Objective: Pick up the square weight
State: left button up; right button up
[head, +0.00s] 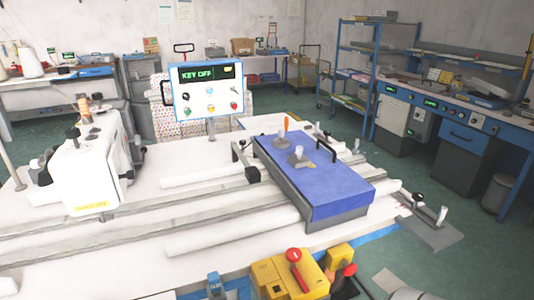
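A small grey weight with an upright knob (298,158) stands on the blue top of a raised grey block (335,185), right of the picture's middle. Its base looks squarish, but it is too small to be sure of the shape. Just behind it on the same top is another grey piece with an orange upright handle (284,134). A dark bar-shaped handle (326,150) is to the right of them. Neither of my grippers can be made out in the head view.
A white sewing machine (92,165) stands on the white table at left. A control panel reading "KEY OFF" (207,90) rises behind the blue top. A yellow unit with red knobs (290,275) is at the front edge. Rails cross the table. The blue top's right half is clear.

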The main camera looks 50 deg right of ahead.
aim_at(299, 160)
jog(key=z, duration=1.75)
jog(key=i+l+u, duration=0.1)
jog(key=l, duration=0.3)
jog(key=i+l+u, duration=0.1)
jog(key=l, duration=0.35)
jog(key=i+l+u, duration=0.15)
jog(key=l, duration=0.25)
jog(key=i+l+u, duration=0.1)
jog(key=l, duration=0.35)
jog(key=i+l+u, duration=0.1)
jog(key=l, duration=0.4)
jog(key=i, duration=0.1)
